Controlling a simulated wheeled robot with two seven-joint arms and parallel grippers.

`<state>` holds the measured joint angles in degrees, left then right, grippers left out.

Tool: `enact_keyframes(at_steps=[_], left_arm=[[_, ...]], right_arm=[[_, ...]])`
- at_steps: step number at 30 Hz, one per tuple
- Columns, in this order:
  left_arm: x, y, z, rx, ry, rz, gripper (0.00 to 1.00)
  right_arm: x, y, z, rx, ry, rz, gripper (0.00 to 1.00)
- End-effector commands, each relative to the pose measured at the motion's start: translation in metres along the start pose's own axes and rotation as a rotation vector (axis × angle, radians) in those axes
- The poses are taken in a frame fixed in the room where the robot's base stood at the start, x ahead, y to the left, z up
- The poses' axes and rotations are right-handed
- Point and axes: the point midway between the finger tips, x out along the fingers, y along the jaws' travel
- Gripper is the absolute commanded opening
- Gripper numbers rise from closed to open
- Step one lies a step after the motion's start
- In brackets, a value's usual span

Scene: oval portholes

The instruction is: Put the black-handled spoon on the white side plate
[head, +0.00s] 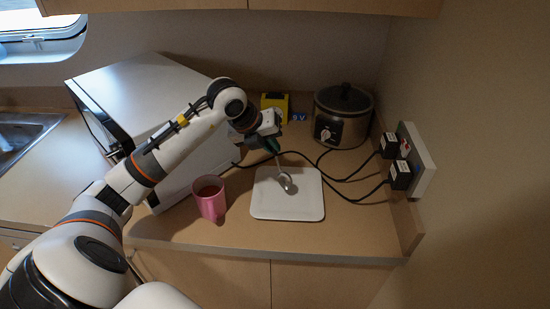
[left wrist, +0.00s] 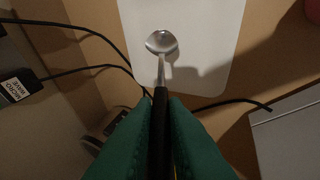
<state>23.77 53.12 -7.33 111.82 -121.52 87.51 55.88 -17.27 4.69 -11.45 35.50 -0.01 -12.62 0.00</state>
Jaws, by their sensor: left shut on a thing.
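The black-handled spoon (left wrist: 162,44) is in my left gripper (left wrist: 160,108), whose green fingers are shut on its black handle. In the head view, the left gripper (head: 271,145) is behind the far edge of the white side plate (head: 300,207). The spoon's metal bowl (head: 285,181) points toward me over the far middle part of the plate. I cannot tell whether the bowl touches the plate. The plate also shows in the left wrist view (left wrist: 210,75), under the spoon's bowl. My right gripper is not in view.
A pink mug (head: 210,203) stands left of the plate. A slow cooker (head: 343,118) and a yellow box (head: 275,103) stand behind. A large white box-shaped appliance (head: 150,90) is at left. Black cables run behind the plate to plugs (head: 400,175) at right.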

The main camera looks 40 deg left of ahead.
Motion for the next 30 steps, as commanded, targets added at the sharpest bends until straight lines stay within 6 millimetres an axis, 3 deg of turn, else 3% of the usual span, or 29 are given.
enact_keyframes(at_steps=[9,21,22,25,30], left_arm=[[0.034,-0.016,0.014,-0.001,-0.002,-0.002,0.00],[0.039,-0.019,0.016,0.000,0.000,-0.001,0.00],[0.038,-0.018,0.016,0.000,0.000,-0.001,0.17],[0.037,-0.018,0.016,0.000,0.000,-0.001,0.33],[0.037,-0.018,0.016,0.000,0.000,-0.001,0.34]], right_arm=[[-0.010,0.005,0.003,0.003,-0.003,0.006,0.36],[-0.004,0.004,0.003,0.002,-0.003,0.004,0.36],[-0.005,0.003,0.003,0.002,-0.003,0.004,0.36],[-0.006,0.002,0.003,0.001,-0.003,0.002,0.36],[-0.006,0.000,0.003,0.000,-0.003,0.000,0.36]])
